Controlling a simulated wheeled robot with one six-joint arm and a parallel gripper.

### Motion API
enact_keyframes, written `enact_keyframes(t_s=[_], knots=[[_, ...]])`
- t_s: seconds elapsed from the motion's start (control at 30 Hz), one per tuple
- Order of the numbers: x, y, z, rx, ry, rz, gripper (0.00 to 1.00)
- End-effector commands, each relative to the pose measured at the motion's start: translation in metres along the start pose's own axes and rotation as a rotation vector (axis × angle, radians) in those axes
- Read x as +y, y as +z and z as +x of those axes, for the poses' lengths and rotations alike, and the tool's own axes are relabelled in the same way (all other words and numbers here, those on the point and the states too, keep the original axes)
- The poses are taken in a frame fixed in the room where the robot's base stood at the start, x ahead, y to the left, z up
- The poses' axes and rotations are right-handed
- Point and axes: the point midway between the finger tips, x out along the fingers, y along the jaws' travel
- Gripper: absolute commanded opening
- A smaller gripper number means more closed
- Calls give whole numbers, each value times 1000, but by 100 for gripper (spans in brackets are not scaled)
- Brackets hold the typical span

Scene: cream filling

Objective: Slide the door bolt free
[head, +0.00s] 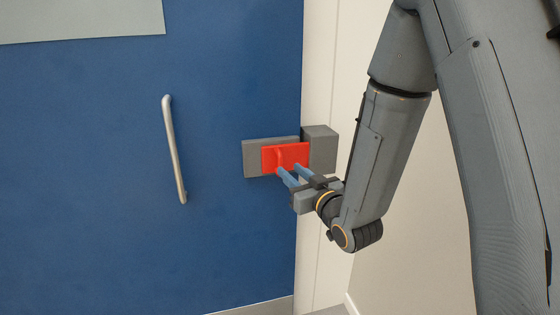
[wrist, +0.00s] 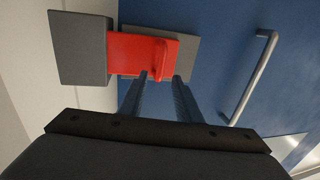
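The red door bolt (head: 290,154) lies across a grey backing plate (head: 250,159) at the blue door's right edge. Its right end meets the grey keeper block (head: 323,147) on the frame. In the wrist view the red bolt (wrist: 125,54) runs from the keeper block (wrist: 78,48) at left to a raised red handle (wrist: 161,53). Whether its end sits inside the block is hidden. My gripper (head: 289,169) is open, its two blue fingers pointing at the bolt. In the wrist view my gripper (wrist: 161,77) has its fingertips apart, one toward each side of the handle. Contact cannot be told.
A silver pull handle (head: 174,150) stands on the blue door (head: 80,180) left of the bolt; it also shows in the wrist view (wrist: 250,77). A pale panel (head: 80,18) is at the door's upper left. The door frame (head: 316,80) is cream.

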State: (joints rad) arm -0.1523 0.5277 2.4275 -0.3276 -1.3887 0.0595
Motion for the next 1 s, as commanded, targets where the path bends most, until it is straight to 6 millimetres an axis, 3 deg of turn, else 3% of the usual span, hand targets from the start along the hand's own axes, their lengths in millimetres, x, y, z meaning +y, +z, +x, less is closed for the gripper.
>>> enact_keyframes(t_s=[0.53, 0.9, 1.0], knots=[[-2, -2, 69, 6, -4, 0, 31], [-1, -1, 76, 6, -2, 0, 31], [-1, -2, 76, 6, -2, 0, 18]])
